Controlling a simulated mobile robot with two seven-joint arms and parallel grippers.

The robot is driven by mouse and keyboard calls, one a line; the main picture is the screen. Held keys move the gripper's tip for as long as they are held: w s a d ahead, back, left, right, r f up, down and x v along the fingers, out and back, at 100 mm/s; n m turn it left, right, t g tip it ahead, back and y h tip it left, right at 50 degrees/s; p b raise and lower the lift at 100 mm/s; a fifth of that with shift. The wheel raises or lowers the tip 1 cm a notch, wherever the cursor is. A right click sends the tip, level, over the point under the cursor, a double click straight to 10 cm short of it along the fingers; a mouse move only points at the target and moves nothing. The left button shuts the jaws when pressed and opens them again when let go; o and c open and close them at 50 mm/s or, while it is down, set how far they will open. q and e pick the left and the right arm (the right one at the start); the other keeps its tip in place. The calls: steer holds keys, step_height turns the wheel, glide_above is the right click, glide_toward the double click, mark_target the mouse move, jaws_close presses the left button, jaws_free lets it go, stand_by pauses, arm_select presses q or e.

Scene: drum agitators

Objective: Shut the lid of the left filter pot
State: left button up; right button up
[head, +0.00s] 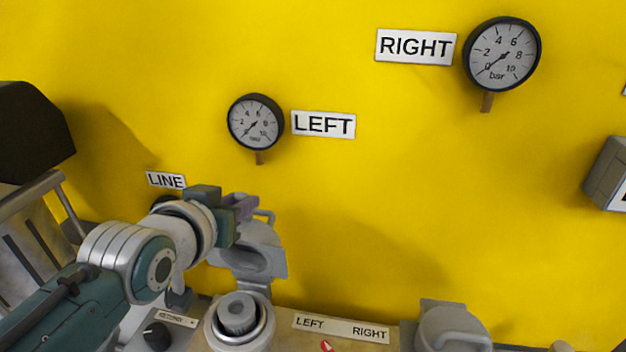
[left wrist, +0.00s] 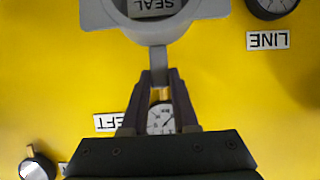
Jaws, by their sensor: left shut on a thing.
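The left filter pot (head: 238,318) stands open at the bottom of the head view, with a round grey insert in its mouth. Its grey lid (head: 255,262) is raised upright behind the pot, close to the yellow wall. In the left wrist view the lid (left wrist: 190,28) shows at the top with an upside-down SEAL marking. My left gripper (head: 243,208) is at the upper end of the lid, shut on its handle (left wrist: 158,60). The fingertips (left wrist: 160,78) sit either side of the handle's bar. My right gripper is not in view.
The right filter pot (head: 452,325) has its lid down. A LEFT/RIGHT label (head: 340,328) lies between the pots, with a small red pointer (head: 326,346) below. A black knob (head: 157,336) is left of the left pot. Gauges (head: 255,122) hang on the yellow wall (head: 400,200).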

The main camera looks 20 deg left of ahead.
arm_select(q)
steer(key=shift+s, duration=0.1)
steer(key=shift+s+d+r, duration=0.1)
steer(key=shift+s, duration=0.15)
steer(key=s, duration=0.1)
steer(key=s+p, duration=0.1)
steer(key=s+d+p, duration=0.1)
steer(key=s, duration=0.1)
steer(key=shift+f, duration=0.3)
steer(key=shift+s, duration=0.1)
steer(key=shift+s+d+f, duration=0.15)
steer(key=shift+s+f, duration=0.15)
steer(key=shift+s, duration=0.35)
steer(key=shift+s+d+f, duration=0.2)
steer(key=shift+s+f, duration=0.05)
steer(key=shift+s, duration=0.45)
steer(key=shift+s+d+f, duration=0.15)
steer(key=shift+s+f, duration=0.15)
steer(key=shift+s, duration=0.35)
